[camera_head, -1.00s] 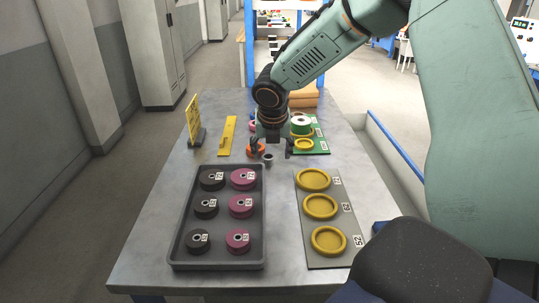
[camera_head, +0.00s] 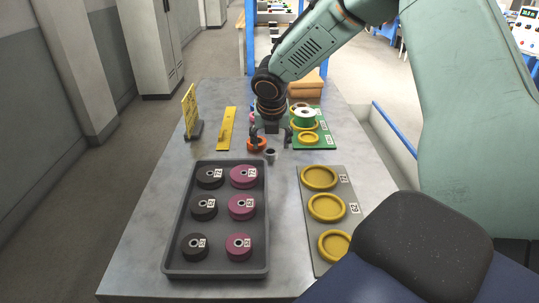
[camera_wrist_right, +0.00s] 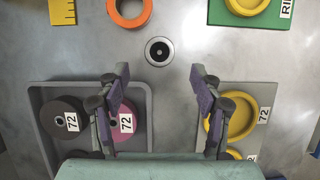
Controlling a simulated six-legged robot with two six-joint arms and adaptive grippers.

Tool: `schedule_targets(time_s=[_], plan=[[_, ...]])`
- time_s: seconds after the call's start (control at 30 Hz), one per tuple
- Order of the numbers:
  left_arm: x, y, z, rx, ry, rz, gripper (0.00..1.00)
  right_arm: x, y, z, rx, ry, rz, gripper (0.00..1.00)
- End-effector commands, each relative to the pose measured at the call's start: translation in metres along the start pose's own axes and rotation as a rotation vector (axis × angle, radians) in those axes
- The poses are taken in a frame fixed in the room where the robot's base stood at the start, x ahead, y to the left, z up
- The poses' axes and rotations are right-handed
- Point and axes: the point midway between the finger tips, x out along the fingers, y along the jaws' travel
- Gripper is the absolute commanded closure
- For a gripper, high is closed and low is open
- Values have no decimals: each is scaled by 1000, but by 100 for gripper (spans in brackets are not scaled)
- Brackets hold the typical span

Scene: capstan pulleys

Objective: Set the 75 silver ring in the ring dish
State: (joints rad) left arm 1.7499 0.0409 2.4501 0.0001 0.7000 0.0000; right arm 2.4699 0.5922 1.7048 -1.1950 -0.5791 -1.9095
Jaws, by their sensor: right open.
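A small silver ring with a dark centre (camera_head: 270,154) sits on the bare table; its number is not readable. It also shows in the right wrist view (camera_wrist_right: 159,51). My right gripper (camera_head: 270,140) points down above the table close to it, open and empty. In the right wrist view the open fingers (camera_wrist_right: 160,72) stand apart, with the silver ring just beyond their tips. A yellow dish (camera_head: 308,138) lies on the green board at the right; its label, cut off in the wrist view, begins "RI". My left gripper is not in view.
An orange ring (camera_head: 257,144) lies beside the silver one. A dark tray (camera_head: 174,255) holds several black and magenta pulleys. A grey board (camera_head: 345,187) bears several yellow dishes. A green-and-white spool (camera_head: 305,117) stands on the green board (camera_head: 327,144). A yellow sign (camera_head: 190,110) stands left.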

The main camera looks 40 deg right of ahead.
Motion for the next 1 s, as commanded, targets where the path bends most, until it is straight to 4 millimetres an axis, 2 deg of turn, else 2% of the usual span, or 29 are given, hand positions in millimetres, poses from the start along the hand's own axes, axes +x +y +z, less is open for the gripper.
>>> schedule_targets(time_s=[0.1,0.3,0.6,1.0], plan=[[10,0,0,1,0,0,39,22,2,1,-1,0,-3,35],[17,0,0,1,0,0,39,44,3,3,0,1,-1,35],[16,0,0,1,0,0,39,46,3,6,0,0,0,35],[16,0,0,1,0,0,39,46,3,6,0,1,0,69]])
